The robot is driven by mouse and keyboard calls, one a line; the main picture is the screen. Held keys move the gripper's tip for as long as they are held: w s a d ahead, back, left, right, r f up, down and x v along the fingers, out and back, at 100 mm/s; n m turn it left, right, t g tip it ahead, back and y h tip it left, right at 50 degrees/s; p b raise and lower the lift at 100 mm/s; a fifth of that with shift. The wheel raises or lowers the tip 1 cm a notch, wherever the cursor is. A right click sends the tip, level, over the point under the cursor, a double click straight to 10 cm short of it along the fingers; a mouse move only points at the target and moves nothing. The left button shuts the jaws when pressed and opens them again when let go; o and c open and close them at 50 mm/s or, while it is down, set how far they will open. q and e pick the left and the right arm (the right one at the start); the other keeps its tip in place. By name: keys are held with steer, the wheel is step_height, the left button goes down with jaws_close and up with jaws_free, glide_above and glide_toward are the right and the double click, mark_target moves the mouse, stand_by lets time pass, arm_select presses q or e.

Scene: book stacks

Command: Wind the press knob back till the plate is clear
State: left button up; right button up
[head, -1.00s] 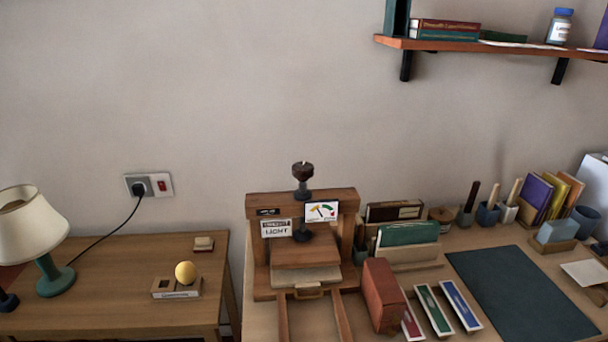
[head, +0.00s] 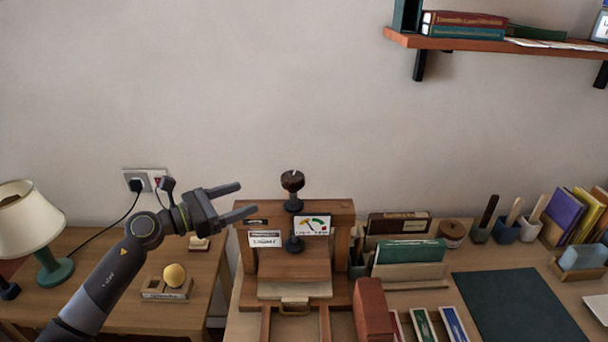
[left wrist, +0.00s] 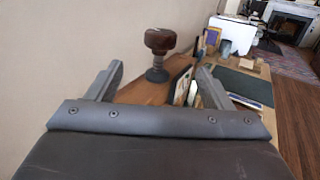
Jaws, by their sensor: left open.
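The wooden press (head: 341,209) stands on the desk in the middle of the head view. Its dark round knob (head: 292,181) sits on top of a screw above the crossbeam; the knob also shows in the left wrist view (left wrist: 160,41). Below the beam, the screw foot (head: 294,244) is near the wooden plate (head: 294,264); I cannot tell whether they touch. A gauge card (head: 312,226) is on the beam's front. My left gripper (head: 248,200) is open and empty, left of the knob and apart from it. My right gripper is not in view.
A red block (head: 373,312) and a green-filled holder (head: 410,252) stand right of the press. A shelf (head: 480,43) is at upper right. The wall is close behind.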

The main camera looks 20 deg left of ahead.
mark_target(300, 178)
arm_select(q)
steer(key=p+x, duration=0.4)
steer(key=x, duration=1.1)
steer(key=shift+s+d+r, duration=0.1)
steer(key=shift+w+d+p, duration=0.35)
steer(key=shift+w+d, duration=0.1)
steer(key=shift+w, duration=0.05)
